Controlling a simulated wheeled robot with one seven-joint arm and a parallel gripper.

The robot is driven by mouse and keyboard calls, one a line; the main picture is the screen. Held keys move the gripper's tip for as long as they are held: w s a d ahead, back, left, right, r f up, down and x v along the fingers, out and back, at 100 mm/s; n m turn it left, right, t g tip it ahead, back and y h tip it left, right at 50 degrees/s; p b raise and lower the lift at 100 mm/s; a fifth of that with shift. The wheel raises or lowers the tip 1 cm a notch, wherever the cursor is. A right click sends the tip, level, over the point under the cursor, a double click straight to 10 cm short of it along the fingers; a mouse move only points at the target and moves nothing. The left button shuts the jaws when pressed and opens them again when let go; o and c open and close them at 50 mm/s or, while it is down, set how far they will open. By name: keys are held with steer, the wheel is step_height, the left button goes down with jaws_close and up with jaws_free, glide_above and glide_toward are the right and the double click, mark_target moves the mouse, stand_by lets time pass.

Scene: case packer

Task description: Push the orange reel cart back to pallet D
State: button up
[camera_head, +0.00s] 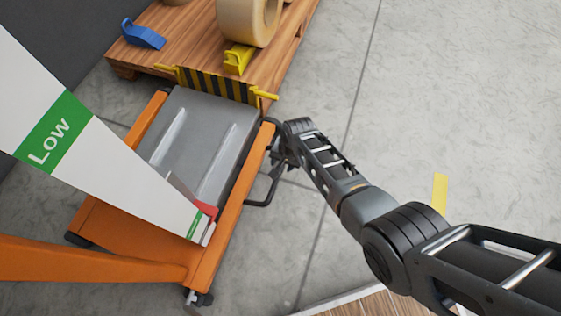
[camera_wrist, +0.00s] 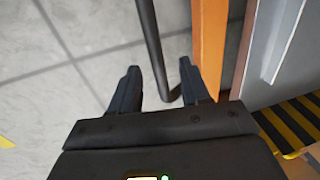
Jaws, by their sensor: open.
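The orange reel cart (camera_head: 137,228) stands at the left of the head view with a grey bed (camera_head: 196,143). A black and yellow striped flap (camera_head: 215,85) at its far end is close against a wooden pallet (camera_head: 185,30); no letter shows on the pallet. A black bar handle (camera_head: 262,199) sticks out from the cart's right side. My gripper (camera_head: 283,158) is at this handle. In the wrist view my gripper (camera_wrist: 160,70) is open, with the black bar (camera_wrist: 150,35) between its fingers and the orange cart frame (camera_wrist: 209,40) beside it.
A large tan reel (camera_head: 247,20) stands on the pallet with a yellow chock (camera_head: 237,59) and a blue chock (camera_head: 143,35). A white panel marked "Low" (camera_head: 85,140) hides part of the cart. The grey floor (camera_head: 460,90) to the right is clear except for a yellow strip (camera_head: 439,192).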

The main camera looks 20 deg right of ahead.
steer(key=r, duration=0.1)
steer(key=r+p, duration=0.1)
steer(key=r, duration=0.1)
steer(key=shift+s+d+r, duration=0.2)
steer(key=shift+d+r, duration=0.1)
stand_by(0.3)
